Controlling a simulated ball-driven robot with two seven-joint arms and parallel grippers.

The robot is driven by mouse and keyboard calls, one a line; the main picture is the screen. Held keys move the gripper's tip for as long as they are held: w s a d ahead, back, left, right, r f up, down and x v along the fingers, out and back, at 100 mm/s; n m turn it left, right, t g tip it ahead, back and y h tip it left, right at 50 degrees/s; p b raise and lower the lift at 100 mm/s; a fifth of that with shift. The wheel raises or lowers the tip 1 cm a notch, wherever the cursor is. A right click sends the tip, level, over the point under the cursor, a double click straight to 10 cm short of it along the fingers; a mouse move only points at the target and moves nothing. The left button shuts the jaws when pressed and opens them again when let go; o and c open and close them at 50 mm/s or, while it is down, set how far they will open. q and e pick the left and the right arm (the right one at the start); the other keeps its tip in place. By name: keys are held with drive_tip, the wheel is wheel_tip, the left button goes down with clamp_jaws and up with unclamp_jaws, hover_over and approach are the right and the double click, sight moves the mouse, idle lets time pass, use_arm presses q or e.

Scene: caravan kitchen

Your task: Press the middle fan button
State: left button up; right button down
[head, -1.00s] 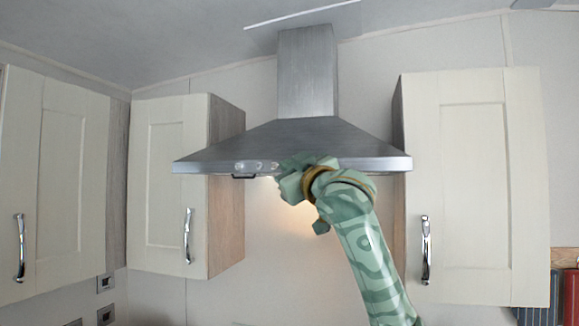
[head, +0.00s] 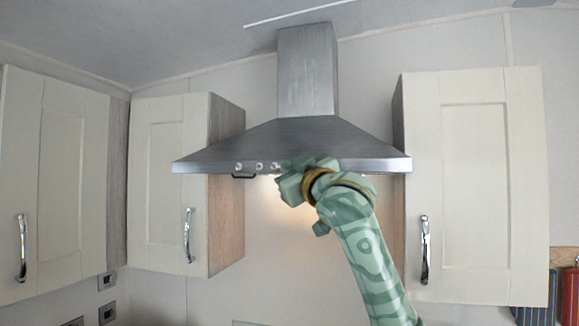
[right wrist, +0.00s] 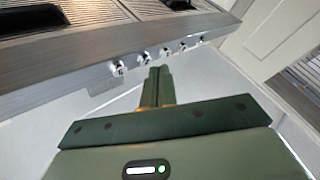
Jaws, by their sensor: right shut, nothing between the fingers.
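The grey metal range hood (head: 300,139) hangs on the wall with a row of small round fan buttons along its front edge. Some left-hand buttons (head: 259,166) show in the head view; my right gripper hides the others. In the right wrist view several silver buttons line the front strip, and the middle button (right wrist: 165,51) is just beyond the fingertips. My right gripper (right wrist: 158,71) is shut and empty, its tips close below the button row; I cannot tell whether they touch. In the head view the right gripper (head: 286,166) is at the hood's front edge. My left gripper is not in view.
Cream wall cupboards stand on both sides, the left one (head: 165,180) and the right one (head: 475,190), with chrome handles. The wall below the hood is lit and clear.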

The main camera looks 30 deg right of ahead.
drive_tip(key=shift+a, duration=0.1)
drive_tip(key=s+a, duration=0.2)
drive_tip(key=s+a+p, duration=0.1)
drive_tip(key=a, duration=0.1)
drive_tip(key=shift+s+a, duration=0.2)
drive_tip(key=shift+s, duration=0.2)
drive_tip(key=shift+d, duration=0.1)
